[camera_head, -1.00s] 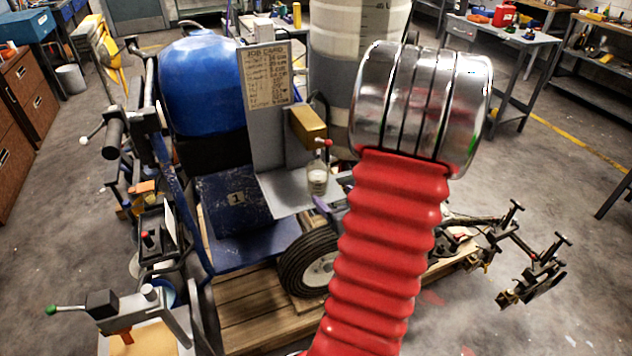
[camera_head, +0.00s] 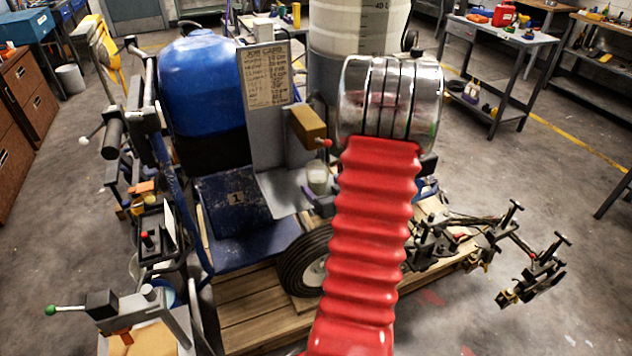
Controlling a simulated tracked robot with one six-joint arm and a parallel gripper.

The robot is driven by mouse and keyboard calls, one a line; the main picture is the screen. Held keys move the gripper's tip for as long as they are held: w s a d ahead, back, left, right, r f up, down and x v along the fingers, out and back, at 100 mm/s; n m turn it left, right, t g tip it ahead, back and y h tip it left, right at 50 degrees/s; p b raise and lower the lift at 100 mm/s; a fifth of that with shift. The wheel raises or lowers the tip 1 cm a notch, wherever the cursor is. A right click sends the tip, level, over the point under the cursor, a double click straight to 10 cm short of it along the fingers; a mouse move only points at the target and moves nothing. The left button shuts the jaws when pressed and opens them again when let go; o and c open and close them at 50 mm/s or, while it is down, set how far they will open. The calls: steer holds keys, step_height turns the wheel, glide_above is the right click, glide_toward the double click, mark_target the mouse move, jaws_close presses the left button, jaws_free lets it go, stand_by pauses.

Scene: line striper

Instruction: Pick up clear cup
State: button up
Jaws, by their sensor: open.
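The small clear cup (camera_head: 317,176), with pale contents, stands upright on the grey metal shelf of the striper, below a brass-coloured block with a red knob. My red bellows-covered arm with its chrome rings fills the middle, just right of the cup. Most of my gripper (camera_head: 321,204) is hidden behind the arm. Only a purplish-grey finger part shows, just below and in front of the cup. The gripper is open. No grip on the cup shows, and I cannot tell whether the finger touches it.
The brass-coloured block (camera_head: 309,127) overhangs the cup closely. A white tank (camera_head: 345,27) rises behind. The wheel (camera_head: 303,268) and wooden pallet (camera_head: 245,310) are below.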

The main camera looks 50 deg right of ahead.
mark_target(317, 181)
steer(key=shift+x, duration=2.6)
steer(key=shift+c, duration=0.3)
steer(key=c, duration=1.4)
steer(key=shift+r, duration=0.1)
